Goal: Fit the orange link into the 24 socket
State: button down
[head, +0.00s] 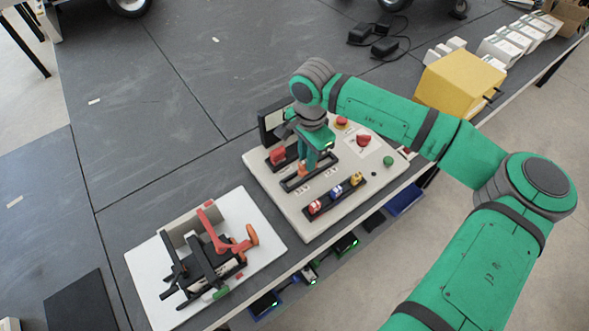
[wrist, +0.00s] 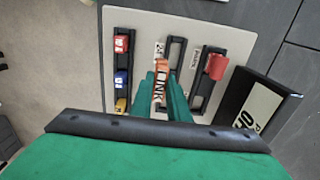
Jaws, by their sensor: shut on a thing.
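My gripper (head: 312,158) is shut on the orange link (wrist: 161,78), which carries the letters LINK in the wrist view. The link (head: 303,169) points down over the white board in the head view. A middle black frame socket (wrist: 174,52) has a label reading 24 beside it in the wrist view; in the head view the frame (head: 290,186) lies right below the link. The link's tip is near this frame's edge, and its near part is hidden by the link and fingers. I cannot tell whether the tip is in the opening or above it.
A black frame (wrist: 207,95) beside it holds a red block (wrist: 216,66). Another rack holds red, blue (head: 336,190) and yellow plugs. A black upright panel (head: 272,122) stands at the board's back. A red-handled fixture (head: 222,240) sits on a separate white plate.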

jog(key=shift+w+a+f, duration=0.2)
jog(key=shift+a+f, duration=0.35)
jog(key=shift+f, duration=0.75)
jog(key=shift+w+a+f, duration=0.2)
jog(key=shift+a+f, duration=0.4)
jog(key=shift+f, duration=0.65)
jog(key=shift+w+a+f, duration=0.2)
jog(key=shift+a+f, duration=0.35)
jog(key=shift+f, duration=0.75)
jog(key=shift+f, duration=0.1)
jog(key=c, duration=1.7)
grip_release()
